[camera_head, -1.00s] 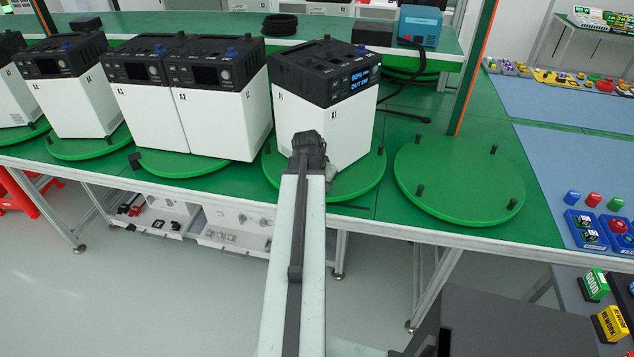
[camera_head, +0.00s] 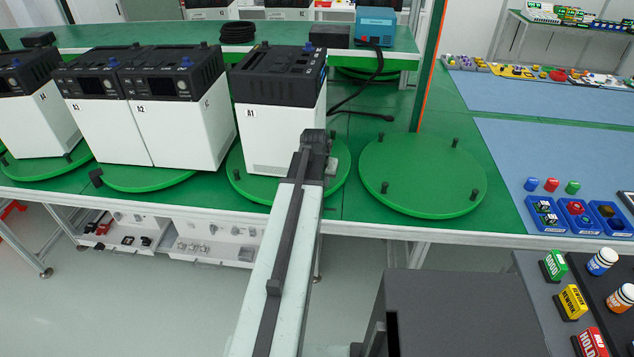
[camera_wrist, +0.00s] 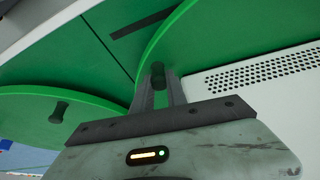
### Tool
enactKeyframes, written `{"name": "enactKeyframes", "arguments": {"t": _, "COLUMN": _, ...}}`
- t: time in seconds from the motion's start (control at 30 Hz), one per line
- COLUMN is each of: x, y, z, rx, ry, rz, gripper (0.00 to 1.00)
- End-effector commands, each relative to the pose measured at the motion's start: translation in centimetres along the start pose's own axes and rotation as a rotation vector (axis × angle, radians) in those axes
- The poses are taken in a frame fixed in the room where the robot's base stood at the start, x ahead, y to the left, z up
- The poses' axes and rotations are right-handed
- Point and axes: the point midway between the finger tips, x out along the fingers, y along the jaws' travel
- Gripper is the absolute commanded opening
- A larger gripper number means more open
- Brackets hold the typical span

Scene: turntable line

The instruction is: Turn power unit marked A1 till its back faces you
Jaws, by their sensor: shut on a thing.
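Power unit A1 (camera_head: 275,135), a white box with a black top, stands upright on a round green turntable (camera_head: 262,192). A plain side with the A1 label faces me; its display is not visible. In the wrist view its white wall with a vent grid (camera_wrist: 265,75) is at the right. My gripper (camera_head: 320,150) is at the turntable's right part, beside the unit. In the wrist view my gripper (camera_wrist: 160,92) is shut on a dark upright peg (camera_wrist: 157,70) at the turntable's rim. The arm hides part of the turntable.
Units A2 (camera_head: 175,135) and A3 (camera_head: 98,128) stand close together on the left turntable. An empty green turntable (camera_head: 425,175) with several pegs lies to the right. A black cable (camera_head: 365,112) lies behind. Blue bins (camera_head: 575,214) stand at the far right.

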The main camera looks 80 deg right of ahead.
Motion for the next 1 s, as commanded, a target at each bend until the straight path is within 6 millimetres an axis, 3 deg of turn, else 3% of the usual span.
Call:
{"name": "enactKeyframes", "arguments": {"t": 0.4, "x": 0.1, "y": 0.5, "z": -0.1, "rx": 0.006, "ry": -0.003, "rz": 0.004, "gripper": 0.0}}
{"name": "enactKeyframes", "arguments": {"t": 0.43, "x": 0.1, "y": 0.5, "z": -0.1, "rx": 0.006, "ry": -0.004, "rz": 0.004, "gripper": 0.23}}
{"name": "enactKeyframes", "arguments": {"t": 0.5, "x": 0.1, "y": 0.5, "z": -0.1, "rx": 0.006, "ry": -0.003, "rz": 0.004, "gripper": 0.4}}
{"name": "enactKeyframes", "arguments": {"t": 0.83, "x": -0.1, "y": 0.5, "z": -0.1, "rx": 0.006, "ry": -0.002, "rz": 0.003, "gripper": 0.4}}
{"name": "enactKeyframes", "arguments": {"t": 1.0, "x": -1.9, "y": 0.5, "z": -0.2, "rx": 0.006, "ry": -0.002, "rz": 0.003, "gripper": 0.4}}
